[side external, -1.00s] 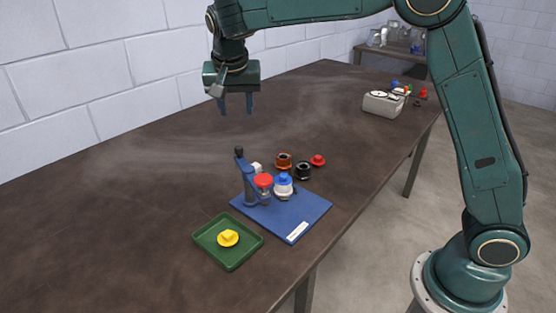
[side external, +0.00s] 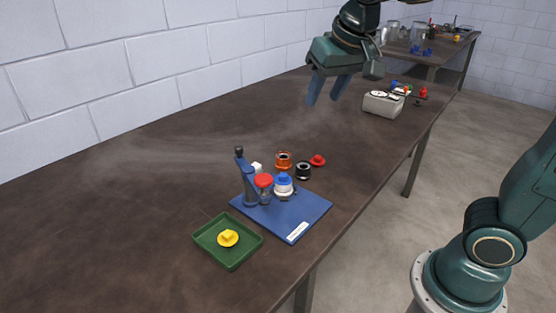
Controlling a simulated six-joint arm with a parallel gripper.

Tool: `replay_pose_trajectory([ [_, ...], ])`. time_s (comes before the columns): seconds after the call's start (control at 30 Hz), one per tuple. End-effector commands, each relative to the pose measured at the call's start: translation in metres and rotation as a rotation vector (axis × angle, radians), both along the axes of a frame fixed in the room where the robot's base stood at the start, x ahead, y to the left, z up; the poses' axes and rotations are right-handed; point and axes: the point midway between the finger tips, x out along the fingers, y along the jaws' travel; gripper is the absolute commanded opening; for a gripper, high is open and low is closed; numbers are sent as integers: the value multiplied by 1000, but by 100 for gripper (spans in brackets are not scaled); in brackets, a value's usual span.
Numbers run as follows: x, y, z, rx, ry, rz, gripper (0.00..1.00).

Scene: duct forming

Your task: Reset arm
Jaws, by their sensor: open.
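My gripper (side external: 327,92) hangs above the far part of the brown table (side external: 150,190). Its two blue-grey fingers are apart, tilted and empty. It is well away from the blue board (side external: 300,213) and the green tray (side external: 229,259) at the front.
The blue board bears a blue upright device (side external: 249,185), a red-topped part (side external: 264,182) and a blue-topped white part (side external: 283,186). A yellow piece (side external: 228,238) lies in the tray. Orange (side external: 284,160), black (side external: 303,171) and red (side external: 318,160) pieces stand behind. A grey box (side external: 383,104) is farther back.

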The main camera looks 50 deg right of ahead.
Motion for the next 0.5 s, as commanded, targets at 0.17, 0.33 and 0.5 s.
replay_pose_trajectory([
  [0.17,-44,-3,-5,-4,-17,84,43],
  [0.33,-82,-3,-16,-11,-32,166,43],
  [0.5,-118,1,-32,-19,-49,246,43],
])
